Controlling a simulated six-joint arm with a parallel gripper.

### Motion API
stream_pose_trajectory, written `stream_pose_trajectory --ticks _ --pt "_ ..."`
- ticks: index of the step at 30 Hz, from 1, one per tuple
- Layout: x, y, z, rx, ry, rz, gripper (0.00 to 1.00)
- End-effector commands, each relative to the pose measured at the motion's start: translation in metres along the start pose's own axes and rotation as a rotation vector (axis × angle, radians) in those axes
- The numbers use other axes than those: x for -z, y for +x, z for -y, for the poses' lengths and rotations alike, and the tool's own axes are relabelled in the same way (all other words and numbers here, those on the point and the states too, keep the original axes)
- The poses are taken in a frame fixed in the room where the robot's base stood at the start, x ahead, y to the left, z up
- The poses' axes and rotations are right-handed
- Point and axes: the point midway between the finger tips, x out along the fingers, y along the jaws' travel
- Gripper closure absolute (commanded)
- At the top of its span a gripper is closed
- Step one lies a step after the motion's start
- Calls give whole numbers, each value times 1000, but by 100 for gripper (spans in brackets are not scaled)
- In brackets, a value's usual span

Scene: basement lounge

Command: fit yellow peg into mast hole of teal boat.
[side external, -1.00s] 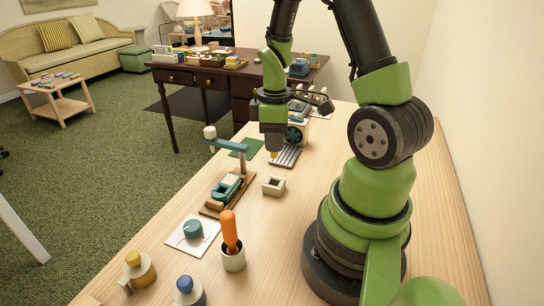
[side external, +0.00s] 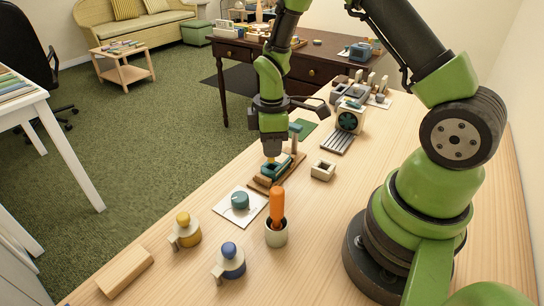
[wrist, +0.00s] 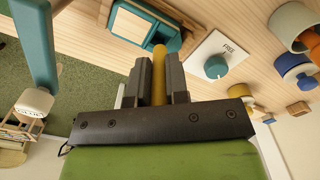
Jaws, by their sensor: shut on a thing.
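My gripper (wrist: 160,85) is shut on the yellow peg (wrist: 159,72), which sticks out past the fingertips in the wrist view. In the side view my gripper (side external: 272,152) points down just over the teal boat (side external: 284,170), which sits on a brown wooden base (side external: 262,184). In the wrist view the boat (wrist: 173,42) shows its teal rim and cream top, with the peg's tip overlapping its edge. I cannot tell whether the peg touches the boat. I cannot make out the mast hole.
A teal-armed post (side external: 295,130) stands close behind the boat. A white card with a teal knob (side external: 240,201), an orange-handled tool in a cup (side external: 277,212), and a small cream block (side external: 323,170) are nearby. Yellow (side external: 187,228) and blue (side external: 229,262) knobbed pieces stand in front.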

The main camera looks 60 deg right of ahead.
Motion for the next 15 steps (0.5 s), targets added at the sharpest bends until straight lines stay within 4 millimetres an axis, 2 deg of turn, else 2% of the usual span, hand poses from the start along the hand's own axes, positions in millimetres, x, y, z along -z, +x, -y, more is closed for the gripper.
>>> stream_pose_trajectory --ticks 3,6,15 --pt "-1 21 1 5 1 4 100" --pt "-1 31 1 3 2 2 100" --pt "0 33 0 1 1 0 100"
